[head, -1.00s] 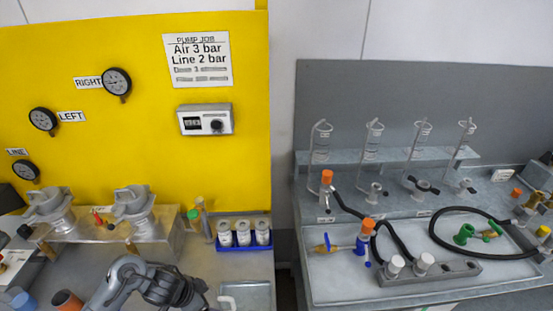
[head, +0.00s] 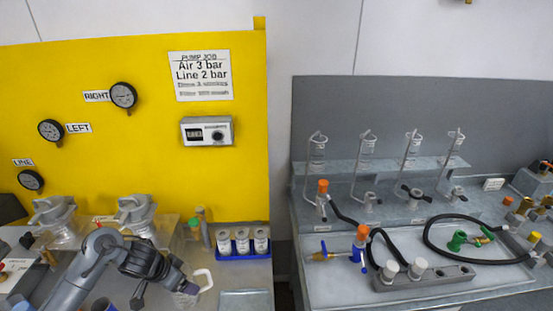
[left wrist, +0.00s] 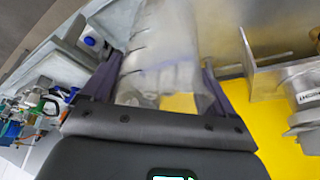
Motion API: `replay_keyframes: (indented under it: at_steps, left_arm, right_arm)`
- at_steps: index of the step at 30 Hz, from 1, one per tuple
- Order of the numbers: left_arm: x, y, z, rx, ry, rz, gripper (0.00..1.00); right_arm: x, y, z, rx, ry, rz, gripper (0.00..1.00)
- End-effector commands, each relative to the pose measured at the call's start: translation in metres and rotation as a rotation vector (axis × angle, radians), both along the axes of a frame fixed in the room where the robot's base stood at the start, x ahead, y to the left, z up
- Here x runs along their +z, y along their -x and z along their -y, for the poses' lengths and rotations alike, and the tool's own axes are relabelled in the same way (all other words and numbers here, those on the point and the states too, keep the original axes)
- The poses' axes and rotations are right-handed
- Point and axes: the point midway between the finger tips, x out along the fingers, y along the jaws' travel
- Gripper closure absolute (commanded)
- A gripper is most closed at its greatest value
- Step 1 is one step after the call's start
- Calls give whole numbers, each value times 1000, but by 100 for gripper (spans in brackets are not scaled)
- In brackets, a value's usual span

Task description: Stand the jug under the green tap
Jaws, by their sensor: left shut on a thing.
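My left gripper (head: 187,289) is at the lower middle of the head view, shut on the jug. The jug's white handle (head: 205,279) sticks out to the right of the fingers; most of its body is hidden or out of frame. In the left wrist view the clear jug (left wrist: 165,45), with dark marks on its side, sits between the two dark fingers (left wrist: 160,85). A green fitting (head: 457,241) is on the right bench beside a black hose; I cannot tell whether it is the green tap. My right gripper is not in view.
A blue rack (head: 243,257) with white-capped bottles stands behind the jug. A flat grey tray (head: 245,300) lies to its right. A gap separates this bench from the right bench, which holds several clear cylinders and a grey block (head: 430,277).

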Motion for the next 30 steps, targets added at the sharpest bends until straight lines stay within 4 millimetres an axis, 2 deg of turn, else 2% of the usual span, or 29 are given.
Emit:
replay_keyframes:
  at_steps: [1, 6, 16, 30]
  left_arm:
    - [14, -12, -12, 40, -2, 5, 44]
    - [45, -38, -40, 154, 0, 4, 44]
    - [90, -67, -79, 310, 0, 2, 44]
    - [80, -76, -104, 376, 4, 0, 44]
  right_arm:
    - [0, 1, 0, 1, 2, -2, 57]
    - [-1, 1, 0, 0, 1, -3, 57]
    - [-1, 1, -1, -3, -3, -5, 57]
    - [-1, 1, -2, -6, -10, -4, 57]
